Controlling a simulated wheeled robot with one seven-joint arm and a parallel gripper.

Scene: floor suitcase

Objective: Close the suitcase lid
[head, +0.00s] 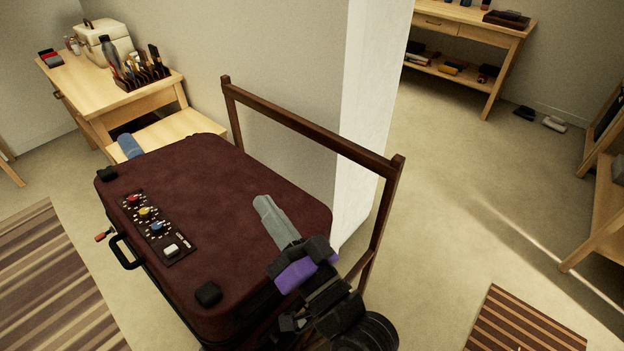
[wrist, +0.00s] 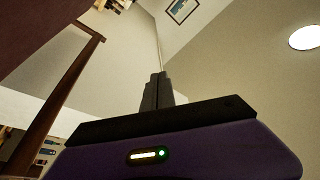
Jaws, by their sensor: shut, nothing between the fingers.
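The dark red suitcase (head: 215,215) stands in the middle of the head view, with its lid (head: 240,190) lying flat across the top. The lid looks down on the body; whether a thin gap is left at the rim I cannot tell. A black handle (head: 124,252) and a dark panel with coloured knobs (head: 157,226) are on its left side. My gripper (head: 262,205) is shut and empty, over the right part of the lid in the picture. I cannot tell whether it touches the lid.
A brown wooden frame (head: 310,130) rises behind the suitcase, close to a white wall corner (head: 372,100). A wooden desk (head: 110,85) with a white case stands at the back left. Striped rugs lie at left (head: 50,280) and lower right (head: 525,325).

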